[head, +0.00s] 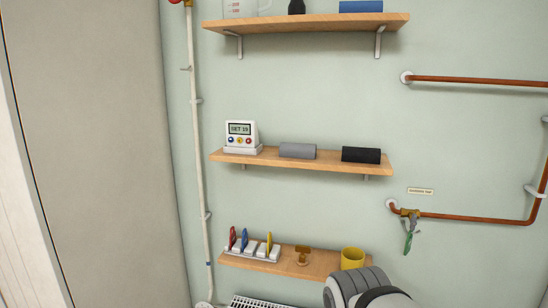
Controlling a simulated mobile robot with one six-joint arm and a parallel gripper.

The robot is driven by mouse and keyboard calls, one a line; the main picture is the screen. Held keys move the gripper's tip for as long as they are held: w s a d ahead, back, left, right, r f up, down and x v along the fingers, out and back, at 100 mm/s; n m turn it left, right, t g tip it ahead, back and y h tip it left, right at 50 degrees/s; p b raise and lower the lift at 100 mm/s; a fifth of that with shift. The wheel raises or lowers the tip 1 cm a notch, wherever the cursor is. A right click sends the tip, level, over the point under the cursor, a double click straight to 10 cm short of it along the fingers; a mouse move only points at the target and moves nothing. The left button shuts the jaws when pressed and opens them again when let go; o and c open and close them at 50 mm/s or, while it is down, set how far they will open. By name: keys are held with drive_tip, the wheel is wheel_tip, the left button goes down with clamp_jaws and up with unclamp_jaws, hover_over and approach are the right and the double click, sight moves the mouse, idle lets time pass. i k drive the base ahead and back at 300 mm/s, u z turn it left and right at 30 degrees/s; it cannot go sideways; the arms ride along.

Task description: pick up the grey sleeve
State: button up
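The grey sleeve (298,151) is a short cylinder lying on its side on the middle wooden shelf (222,157). It lies between a white device with a small screen (241,136) on its left and a black sleeve (361,155) on its right, with small gaps on both sides. Part of my arm shows at the bottom right, below the lowest shelf's right end. My gripper is not in view.
The lowest shelf (285,265) holds a rack with coloured items (250,249), a brown object (302,256) and a yellow mug (352,258). An upper shelf (310,22) overhangs. A white pipe (197,130) runs left; copper pipes (470,80) and a green-handled tap (408,236) are right.

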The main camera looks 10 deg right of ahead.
sight(293, 150)
drive_tip(key=u, duration=0.2)
drive_tip(key=k, duration=0.25)
drive_tip(key=z, duration=0.3)
drive_tip(key=i, duration=0.8)
drive_tip(key=z, duration=0.05)
